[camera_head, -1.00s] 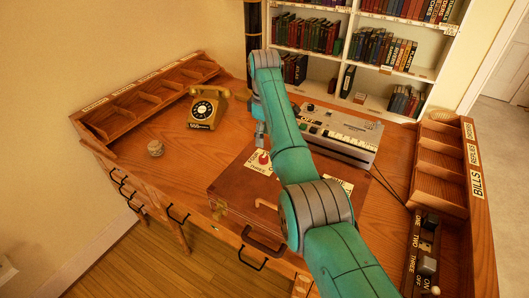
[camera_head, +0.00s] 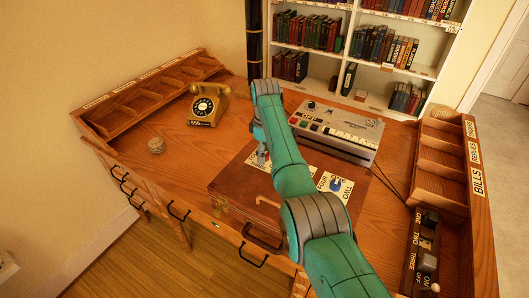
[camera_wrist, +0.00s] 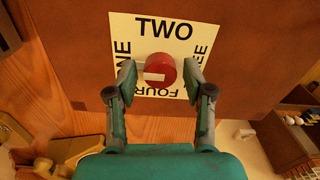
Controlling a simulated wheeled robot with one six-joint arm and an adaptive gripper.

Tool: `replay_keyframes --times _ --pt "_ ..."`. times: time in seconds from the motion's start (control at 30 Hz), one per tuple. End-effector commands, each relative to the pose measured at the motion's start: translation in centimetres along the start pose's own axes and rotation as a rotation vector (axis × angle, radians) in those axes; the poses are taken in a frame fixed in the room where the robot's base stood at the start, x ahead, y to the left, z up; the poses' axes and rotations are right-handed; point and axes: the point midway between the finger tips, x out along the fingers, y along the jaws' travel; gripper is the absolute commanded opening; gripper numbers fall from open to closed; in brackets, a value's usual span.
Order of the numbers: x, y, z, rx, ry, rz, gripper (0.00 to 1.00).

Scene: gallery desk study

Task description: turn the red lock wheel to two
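The red lock wheel (camera_wrist: 161,68) sits on a pale card (camera_wrist: 150,24) on the lid of the brown case (camera_head: 224,184). In the wrist view the card reads TWO at the top, ONE at left, THREE at right and FOUR at the bottom. A white mark on the wheel lies on its lower left part; its exact pointing is hard to tell. My gripper (camera_wrist: 160,73) is open, with one finger on each side of the wheel and small gaps showing. In the head view my gripper (camera_head: 262,158) is down at the card and hides the wheel.
A blue wheel (camera_head: 336,185) on a second card sits right of my arm on the case. A grey machine (camera_head: 340,130) stands behind the case.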

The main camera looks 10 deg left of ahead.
Motion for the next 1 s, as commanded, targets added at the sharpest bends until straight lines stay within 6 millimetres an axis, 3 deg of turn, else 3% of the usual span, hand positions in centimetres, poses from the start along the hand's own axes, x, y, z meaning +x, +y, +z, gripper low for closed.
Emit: replay_keyframes --times 0.03,0.17,0.57,1.0 --pt "-0.02 0.01 0.00 0.000 0.000 0.000 0.32" --pt "-0.03 0.01 0.00 0.000 0.000 0.000 0.00" --pt "-0.03 0.01 0.00 0.058 0.001 0.000 0.00" --pt "-0.05 0.01 0.01 0.402 0.009 0.001 0.00"
